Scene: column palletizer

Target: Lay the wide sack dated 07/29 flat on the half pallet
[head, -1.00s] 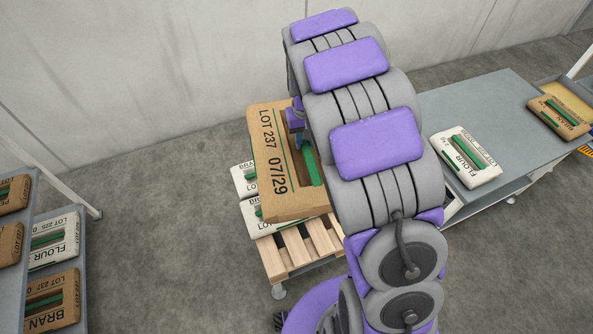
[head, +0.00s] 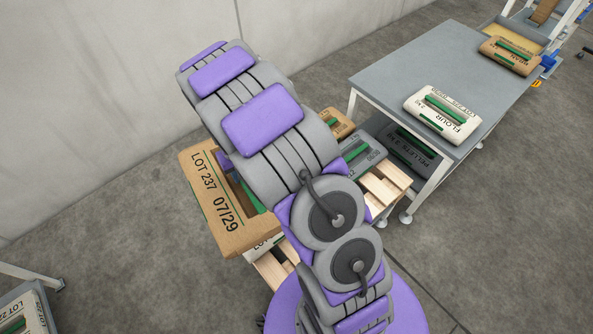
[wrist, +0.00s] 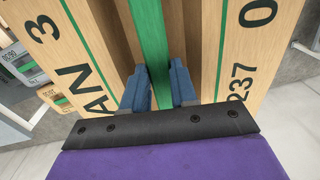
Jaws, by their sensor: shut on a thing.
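The wide brown sack dated 07/29 (head: 207,205), marked LOT 237, hangs in my gripper over the left end of the half pallet (head: 388,184). In the wrist view, the blue fingers of my gripper (wrist: 159,84) are shut on the green handle strip of the sack (wrist: 215,50). In the head view my arm hides the gripper and much of the pallet. A white sack (head: 262,246) shows beneath the held sack, and a grey sack (head: 362,158) and a small brown sack (head: 335,122) lie on the pallet's far side. Whether the held sack touches those below cannot be told.
A grey table (head: 400,70) at the right bears a white FLOUR sack (head: 440,112) and a brown sack (head: 510,55). A dark PELLETS sack (head: 412,148) lies on its lower shelf. A rack with sacks (head: 25,310) stands at the lower left.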

